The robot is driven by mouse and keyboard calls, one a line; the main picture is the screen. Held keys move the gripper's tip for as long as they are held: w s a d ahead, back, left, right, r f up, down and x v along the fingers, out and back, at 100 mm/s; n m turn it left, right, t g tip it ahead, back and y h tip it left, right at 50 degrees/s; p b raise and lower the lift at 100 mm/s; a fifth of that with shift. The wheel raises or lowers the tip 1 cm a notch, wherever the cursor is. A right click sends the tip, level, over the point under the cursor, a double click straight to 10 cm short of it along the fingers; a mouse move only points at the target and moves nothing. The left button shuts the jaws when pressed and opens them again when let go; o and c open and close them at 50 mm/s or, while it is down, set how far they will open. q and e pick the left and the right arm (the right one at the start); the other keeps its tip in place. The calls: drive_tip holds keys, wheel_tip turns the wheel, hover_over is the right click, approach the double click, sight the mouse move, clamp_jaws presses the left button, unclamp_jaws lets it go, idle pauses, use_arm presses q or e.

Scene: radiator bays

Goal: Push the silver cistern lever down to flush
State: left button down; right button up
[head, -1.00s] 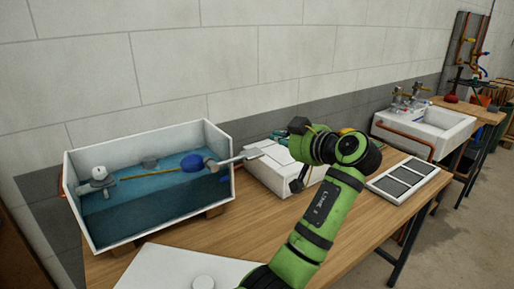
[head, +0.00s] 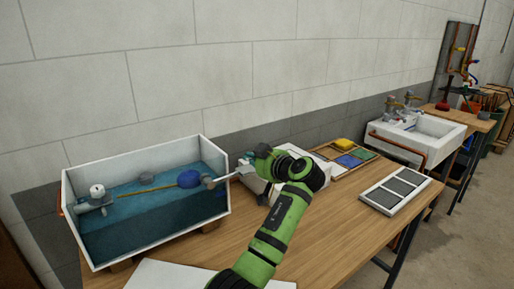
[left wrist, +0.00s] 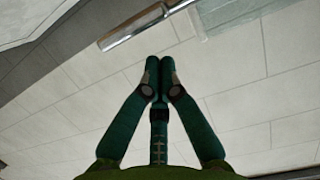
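The open white cistern (head: 85,243) holds blue water, a blue float (head: 189,179) and a valve (head: 97,196). The silver lever (head: 222,179) sticks out from its right wall, tilted slightly up to the right. My left gripper (head: 246,164) is at the lever's outer end in the head view; contact cannot be told there. In the left wrist view its fingertips (left wrist: 160,65) are together with nothing between them, and the lever (left wrist: 145,27) shows above them with a visible gap in the picture. My right gripper is not in view.
A tray with yellow, blue and green pieces (head: 347,160) and a white-framed grey panel (head: 396,190) lie on the wooden bench (head: 330,215). A white sink (head: 430,140) stands farther right. A white panel (head: 165,275) is at the front edge.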

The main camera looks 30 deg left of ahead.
use_arm(q)
drive_tip(key=shift+f, duration=0.75)
drive_tip(key=shift+f, duration=0.1)
drive_tip(key=shift+w+d+f, duration=0.1)
drive_tip(key=shift+f, duration=0.2)
